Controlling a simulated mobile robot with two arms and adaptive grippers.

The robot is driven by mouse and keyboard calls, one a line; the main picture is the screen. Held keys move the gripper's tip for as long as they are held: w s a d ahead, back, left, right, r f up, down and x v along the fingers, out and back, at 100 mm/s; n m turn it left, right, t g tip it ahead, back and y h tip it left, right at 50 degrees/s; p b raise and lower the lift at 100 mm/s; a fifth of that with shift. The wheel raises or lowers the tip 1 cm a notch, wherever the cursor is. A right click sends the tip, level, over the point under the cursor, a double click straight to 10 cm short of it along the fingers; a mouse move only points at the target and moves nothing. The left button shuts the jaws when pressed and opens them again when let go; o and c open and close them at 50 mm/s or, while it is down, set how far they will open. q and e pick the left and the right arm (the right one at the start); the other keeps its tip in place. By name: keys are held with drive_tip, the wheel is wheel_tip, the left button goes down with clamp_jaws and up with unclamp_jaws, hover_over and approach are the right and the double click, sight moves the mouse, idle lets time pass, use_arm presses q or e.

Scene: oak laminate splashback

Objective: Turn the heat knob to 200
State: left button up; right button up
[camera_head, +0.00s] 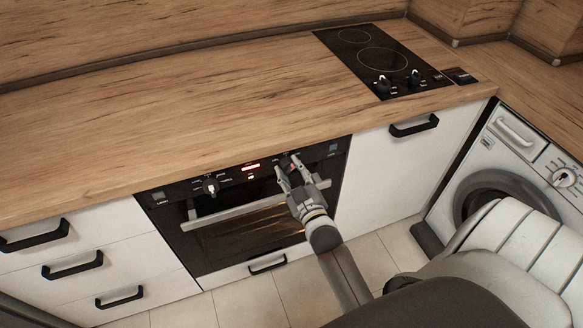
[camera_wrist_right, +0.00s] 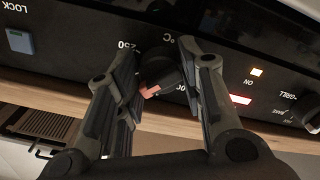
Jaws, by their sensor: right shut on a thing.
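The heat knob (camera_head: 286,163) is the dark right-hand knob on the black oven panel, below the counter's front edge. My right gripper (camera_head: 286,172) reaches it from the front and is shut on it. In the right wrist view the heat knob (camera_wrist_right: 161,72) sits between the two fingers of my right gripper (camera_wrist_right: 159,52). A reddish-orange mark shows on its lower side. The panel print appears upside down, with "250" left of the knob, "°C" above, and a partly hidden number ending in "00" at right. My left gripper is out of view.
Another oven knob (camera_head: 210,186) is left of the red-lit display (camera_head: 251,167). The oven handle (camera_head: 228,209) runs across the door below. A cooktop (camera_head: 377,58) lies at the counter's right, and a washing machine (camera_head: 515,165) stands right. The wooden counter (camera_head: 180,110) is bare.

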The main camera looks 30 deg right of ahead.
drive_tip(key=shift+m+p, duration=0.4)
drive_tip(key=shift+m, duration=0.7)
drive_tip(key=o, duration=1)
drive_tip(key=shift+f, duration=0.1)
drive_tip(key=shift+v, duration=3.75)
